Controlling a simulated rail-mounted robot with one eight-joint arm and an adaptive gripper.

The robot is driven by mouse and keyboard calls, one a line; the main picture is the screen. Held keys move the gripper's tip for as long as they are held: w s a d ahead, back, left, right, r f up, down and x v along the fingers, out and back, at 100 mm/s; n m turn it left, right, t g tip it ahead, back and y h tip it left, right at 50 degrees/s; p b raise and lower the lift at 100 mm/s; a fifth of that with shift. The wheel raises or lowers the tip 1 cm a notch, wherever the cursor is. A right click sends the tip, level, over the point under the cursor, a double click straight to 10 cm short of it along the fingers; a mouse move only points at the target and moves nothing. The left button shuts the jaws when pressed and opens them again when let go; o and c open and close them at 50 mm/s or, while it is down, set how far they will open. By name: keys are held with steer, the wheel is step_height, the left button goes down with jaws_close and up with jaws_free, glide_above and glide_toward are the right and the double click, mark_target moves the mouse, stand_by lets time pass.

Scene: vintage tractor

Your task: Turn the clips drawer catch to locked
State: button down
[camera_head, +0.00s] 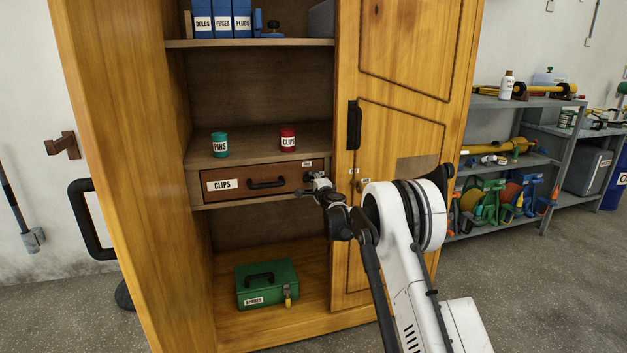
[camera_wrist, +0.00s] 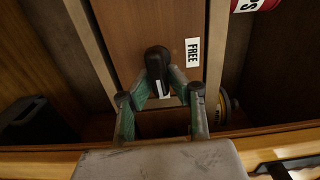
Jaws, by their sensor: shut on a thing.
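The brown clips drawer (camera_head: 236,195) with a CLIPS label and a dark handle (camera_head: 266,183) sits in the cabinet and looks shut. My gripper (camera_head: 316,182) is at the drawer's right end and hides the catch in the head view. In the wrist view, my gripper (camera_wrist: 157,88) is shut on the black drawer catch (camera_wrist: 157,56), with one finger on each side of it. A white FREE label (camera_wrist: 193,52) is beside the catch. Another pale label is mostly hidden between the fingers. The catch's exact turn is hard to tell.
A green PINS tin (camera_head: 220,144) and a red CLIPS tin (camera_head: 288,140) stand on the surface above the drawer. A green toolbox (camera_head: 266,285) sits below. The yellow cabinet door (camera_head: 400,100) is close on the right. The shelf space between drawer and toolbox is open.

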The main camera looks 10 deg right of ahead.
stand_by(0.3)
steer(key=c, duration=1.6)
jaws_free()
steer(key=shift+a, duration=0.1)
steer(key=shift+c, duration=0.2)
steer(key=s+d, duration=0.1)
steer(key=s, duration=1.1)
steer(key=shift+d, duration=0.15)
